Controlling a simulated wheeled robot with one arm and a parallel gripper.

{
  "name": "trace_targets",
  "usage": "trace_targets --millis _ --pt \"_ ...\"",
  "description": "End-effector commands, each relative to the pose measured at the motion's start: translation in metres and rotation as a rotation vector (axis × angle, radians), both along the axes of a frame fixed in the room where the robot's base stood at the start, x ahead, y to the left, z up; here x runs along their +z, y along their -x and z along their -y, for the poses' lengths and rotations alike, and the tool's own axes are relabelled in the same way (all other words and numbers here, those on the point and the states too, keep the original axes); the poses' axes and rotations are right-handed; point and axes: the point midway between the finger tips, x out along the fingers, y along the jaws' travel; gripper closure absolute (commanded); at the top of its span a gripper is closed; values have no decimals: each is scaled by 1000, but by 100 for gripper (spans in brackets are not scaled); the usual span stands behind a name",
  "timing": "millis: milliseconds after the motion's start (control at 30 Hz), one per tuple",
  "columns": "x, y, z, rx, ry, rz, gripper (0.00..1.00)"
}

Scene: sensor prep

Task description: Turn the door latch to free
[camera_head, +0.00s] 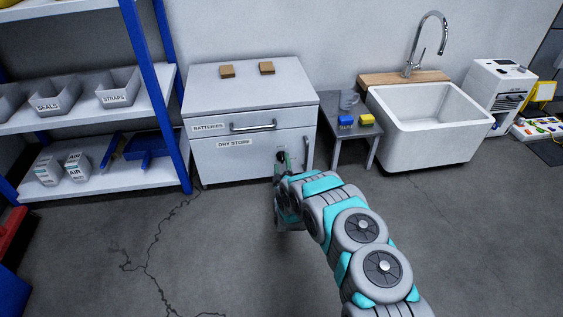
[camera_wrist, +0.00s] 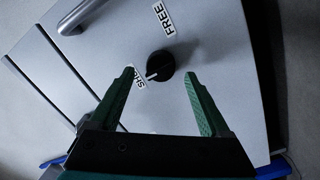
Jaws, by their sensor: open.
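The door latch (camera_wrist: 160,66) is a round black knob with a pale pointer line, on the light grey cabinet door (camera_wrist: 215,50). The pointer is toward the label beginning "SH" (camera_wrist: 139,83), partly hidden by a finger. The "FREE" label (camera_wrist: 164,19) is above the knob in the wrist view. My gripper (camera_wrist: 160,85) is open, its green fingers on either side of and short of the knob, nothing between them. In the head view the latch (camera_head: 281,155) shows small and dark on the "DRY STORE" door, with my gripper (camera_head: 284,165) right before it.
A vertical door handle (camera_head: 307,152) is right of the latch; a handle bar also shows in the wrist view (camera_wrist: 80,15). The "BATTERIES" drawer handle (camera_head: 253,127) is above. Blue shelving (camera_head: 160,110) stands left, a small table (camera_head: 342,128) right. The floor before the cabinet is clear.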

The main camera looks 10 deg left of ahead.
Motion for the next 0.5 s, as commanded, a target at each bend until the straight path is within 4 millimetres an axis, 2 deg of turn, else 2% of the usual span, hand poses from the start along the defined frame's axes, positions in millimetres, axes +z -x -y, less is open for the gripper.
trace_targets --millis 233,500 --pt "-2 -17 -3 1 0 -1 19" --pt "-1 -21 -4 1 2 -3 19"
